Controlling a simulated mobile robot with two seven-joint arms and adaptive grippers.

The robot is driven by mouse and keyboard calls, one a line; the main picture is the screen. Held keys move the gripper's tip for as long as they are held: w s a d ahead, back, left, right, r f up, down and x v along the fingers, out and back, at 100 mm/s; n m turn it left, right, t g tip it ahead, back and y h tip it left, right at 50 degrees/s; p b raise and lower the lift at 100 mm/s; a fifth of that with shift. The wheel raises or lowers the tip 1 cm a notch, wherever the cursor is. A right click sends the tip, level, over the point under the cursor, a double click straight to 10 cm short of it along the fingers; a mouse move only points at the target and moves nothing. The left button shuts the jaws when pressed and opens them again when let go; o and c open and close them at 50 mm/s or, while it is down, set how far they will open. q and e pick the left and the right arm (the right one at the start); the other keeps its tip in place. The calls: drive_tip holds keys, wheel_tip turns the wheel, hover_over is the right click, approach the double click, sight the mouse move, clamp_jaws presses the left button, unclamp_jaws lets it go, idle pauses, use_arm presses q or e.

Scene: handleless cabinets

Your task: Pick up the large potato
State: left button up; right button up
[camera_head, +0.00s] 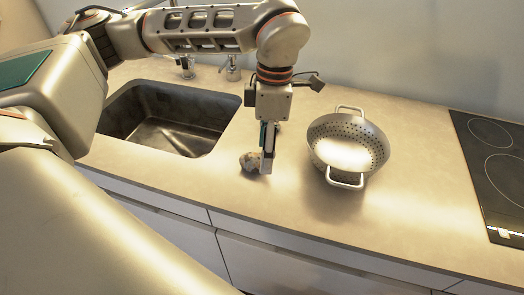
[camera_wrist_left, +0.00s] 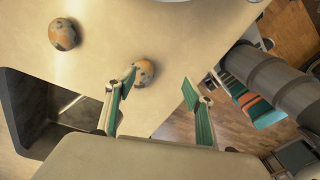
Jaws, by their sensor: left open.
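One mottled brown-grey potato (camera_head: 249,161) lies on the counter just left of my left gripper's fingers in the head view. In the wrist view this potato (camera_wrist_left: 145,73) shows beside the left finger's tip, partly covered by it. A second potato (camera_wrist_left: 64,34) lies further to the upper left there; the gripper largely hides it in the head view. My left gripper (camera_wrist_left: 158,86) is open and empty, pointing down close to the counter. It also shows in the head view (camera_head: 267,165). My right gripper is out of view.
A metal colander (camera_head: 347,145) with two handles stands right of the gripper. A sink (camera_head: 165,120) is set into the counter (camera_head: 225,185) on the left, and a black hob (camera_head: 492,160) is at far right. The counter's front edge is near the potato.

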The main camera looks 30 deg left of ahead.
sight(255, 157)
use_arm(q)
drive_tip(key=w+a, duration=0.1)
drive_tip(key=a+r+y, duration=0.1)
drive_tip(key=shift+w+a+r+n+t, duration=0.1)
drive_tip(key=shift+w+a+n+t, duration=0.2)
drive_tip(key=shift+w, duration=0.1)
drive_tip(key=shift+a+f, duration=0.2)
drive_tip(key=shift+f, duration=0.05)
drive_tip(key=shift+s+a+f, duration=0.1)
drive_tip(key=shift+s+f, duration=0.05)
drive_tip(key=shift+f, duration=1)
drive_tip(key=shift+s+a+f, duration=0.1)
drive_tip(key=shift+a+f, duration=0.05)
drive_tip(key=shift+f, duration=1)
drive_tip(key=shift+s+a+f, duration=0.1)
drive_tip(key=shift+s+f, duration=0.05)
drive_tip(key=shift+f, duration=1)
drive_tip(key=c, duration=1.2)
